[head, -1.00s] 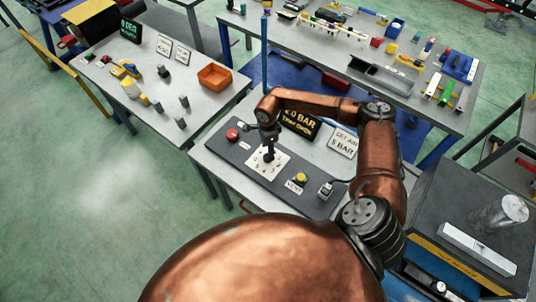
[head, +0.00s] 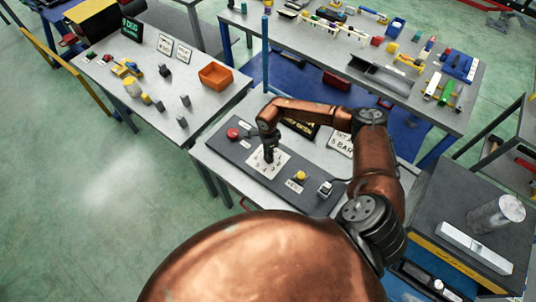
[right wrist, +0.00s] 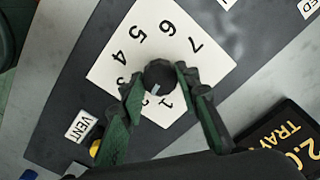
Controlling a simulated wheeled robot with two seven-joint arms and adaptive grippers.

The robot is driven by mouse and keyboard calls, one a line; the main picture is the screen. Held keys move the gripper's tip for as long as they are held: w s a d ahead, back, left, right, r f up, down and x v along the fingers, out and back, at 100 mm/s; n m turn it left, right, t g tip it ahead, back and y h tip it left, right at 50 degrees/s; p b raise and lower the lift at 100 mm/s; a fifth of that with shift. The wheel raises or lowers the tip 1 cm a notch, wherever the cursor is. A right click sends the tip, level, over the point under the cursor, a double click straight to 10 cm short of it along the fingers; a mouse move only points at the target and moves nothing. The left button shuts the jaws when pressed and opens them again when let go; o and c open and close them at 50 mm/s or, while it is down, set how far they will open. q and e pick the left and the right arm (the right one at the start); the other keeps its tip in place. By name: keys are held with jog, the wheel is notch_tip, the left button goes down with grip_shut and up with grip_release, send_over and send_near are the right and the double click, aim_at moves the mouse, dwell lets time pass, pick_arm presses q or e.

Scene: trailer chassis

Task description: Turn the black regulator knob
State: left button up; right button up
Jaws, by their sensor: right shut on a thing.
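The black regulator knob (right wrist: 160,74) is round and stands on a white dial plate (right wrist: 135,42) with numbers around it. A light mark on the knob's edge faces the low numbers, near 1 and 2. My right gripper (right wrist: 161,82) has one finger on each side of the knob and is shut on it. In the head view my right gripper (head: 268,151) points down over the white plate (head: 281,166), and its fingers mostly hide the knob. My left gripper is not in view.
The dark panel (head: 236,151) also carries a red button (head: 232,133), a yellow knob (head: 300,175) by a VENT label (head: 294,186), and a small gauge-like block (head: 325,188). A black display (head: 301,128) and a white sign (head: 341,143) stand behind, partly covered by my arm.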

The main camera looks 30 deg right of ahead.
jog(key=c, duration=0.5)
jog(key=shift+c, duration=0.2)
